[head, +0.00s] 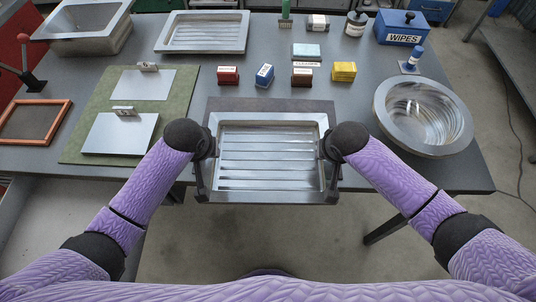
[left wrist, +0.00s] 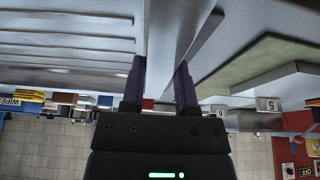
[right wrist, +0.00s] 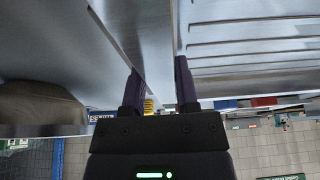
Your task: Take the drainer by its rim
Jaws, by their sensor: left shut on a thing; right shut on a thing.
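The drainer (head: 266,156), a shiny metal tray with a ribbed floor and raised rim, is level at the table's front edge, its near part reaching past the edge. My left gripper (head: 204,160) is at its left rim and my right gripper (head: 328,160) at its right rim. In the left wrist view, the left fingers (left wrist: 160,88) stand on both sides of the rim wall, shut on it. In the right wrist view, the right fingers (right wrist: 158,90) likewise grip the opposite rim. I cannot tell whether the drainer touches the dark mat (head: 270,105) under it.
A round metal bowl (head: 425,115) stands right, near my right arm. A green mat (head: 85,128) with metal plates lies left. Small boxes, including a yellow one (head: 344,71), stand behind the drainer. Another ribbed tray (head: 203,32) and a deep basin (head: 85,25) are at the back.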

